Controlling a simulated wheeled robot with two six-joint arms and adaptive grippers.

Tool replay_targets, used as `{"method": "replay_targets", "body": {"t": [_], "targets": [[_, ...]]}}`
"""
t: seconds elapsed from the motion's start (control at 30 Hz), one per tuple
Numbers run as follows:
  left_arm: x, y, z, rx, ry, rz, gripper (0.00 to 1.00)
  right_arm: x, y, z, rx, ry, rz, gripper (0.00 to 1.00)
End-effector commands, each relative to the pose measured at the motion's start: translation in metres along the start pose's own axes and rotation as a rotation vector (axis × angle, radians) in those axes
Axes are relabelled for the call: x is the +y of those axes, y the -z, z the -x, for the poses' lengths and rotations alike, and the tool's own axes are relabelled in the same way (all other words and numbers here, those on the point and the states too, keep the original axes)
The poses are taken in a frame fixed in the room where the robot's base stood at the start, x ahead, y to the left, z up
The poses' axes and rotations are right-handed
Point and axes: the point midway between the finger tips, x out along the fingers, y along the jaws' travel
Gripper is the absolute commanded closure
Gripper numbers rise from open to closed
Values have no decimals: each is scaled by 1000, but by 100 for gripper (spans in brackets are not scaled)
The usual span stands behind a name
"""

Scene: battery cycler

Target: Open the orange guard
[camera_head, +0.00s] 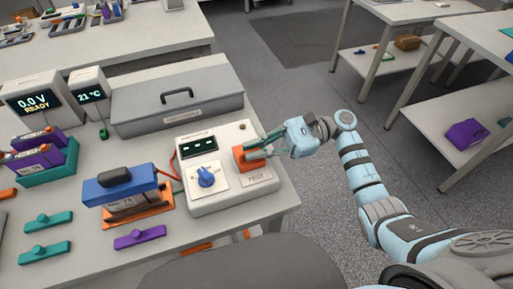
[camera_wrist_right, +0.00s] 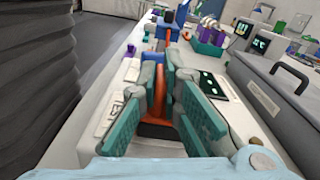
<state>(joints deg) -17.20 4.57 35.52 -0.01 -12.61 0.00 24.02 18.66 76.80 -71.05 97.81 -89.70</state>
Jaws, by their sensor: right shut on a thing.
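The orange guard (camera_head: 245,162) sits on the right part of the white cycler box (camera_head: 231,203), just above the TEST label. In the head view my right gripper (camera_head: 258,149) reaches it from the right. In the right wrist view the orange guard (camera_wrist_right: 161,98) stands between the two green finger pads of my right gripper (camera_wrist_right: 161,88), which is shut on it. The fingers hide part of the guard, and what lies under it cannot be seen. My left gripper is out of view.
The box also carries a blue knob (camera_head: 206,177) and a dark display (camera_head: 198,146). A grey lidded case (camera_head: 176,98) stands behind it. A blue clamp (camera_head: 120,186) over an orange tray is to the left. Open floor lies right of the table.

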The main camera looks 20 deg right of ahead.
Motion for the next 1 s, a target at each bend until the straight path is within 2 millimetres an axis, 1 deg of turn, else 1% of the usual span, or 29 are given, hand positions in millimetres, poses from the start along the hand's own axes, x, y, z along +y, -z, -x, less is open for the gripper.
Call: {"method": "replay_targets", "body": {"t": [0.27, 0.47, 0.67, 1.0], "targets": [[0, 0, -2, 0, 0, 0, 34, -1, 0, 0, 1, 1, -28, 100], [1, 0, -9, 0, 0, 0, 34, -4, -3, 0, 1, 1, -113, 100], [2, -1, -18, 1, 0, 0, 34, -11, -8, 0, 1, 1, -264, 100], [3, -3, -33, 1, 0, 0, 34, -28, -16, 0, 0, 1, -584, 100]]}}
